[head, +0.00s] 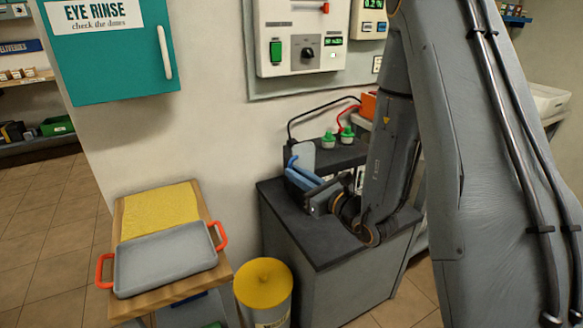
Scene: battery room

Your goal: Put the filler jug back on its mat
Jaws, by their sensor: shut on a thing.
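My gripper (318,198) is over the dark-topped cabinet, near its left back edge. It is shut on what looks like the filler jug (302,156), a pale blue-grey piece with a blue edge, partly hidden by the gripper and blue bars. I cannot tell whether the jug touches the cabinet top. A yellow mat (158,208) lies on a small wooden stand to the left; whether it is the jug's mat is unclear. The gripper is well to the right of this mat.
A grey tray with orange handles (165,258) covers the stand's front. A yellow-lidded bin (263,284) stands between stand and cabinet (330,247). Behind the gripper are a battery with green caps (328,141) and cables. A teal eye-rinse box (110,70) hangs at upper left.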

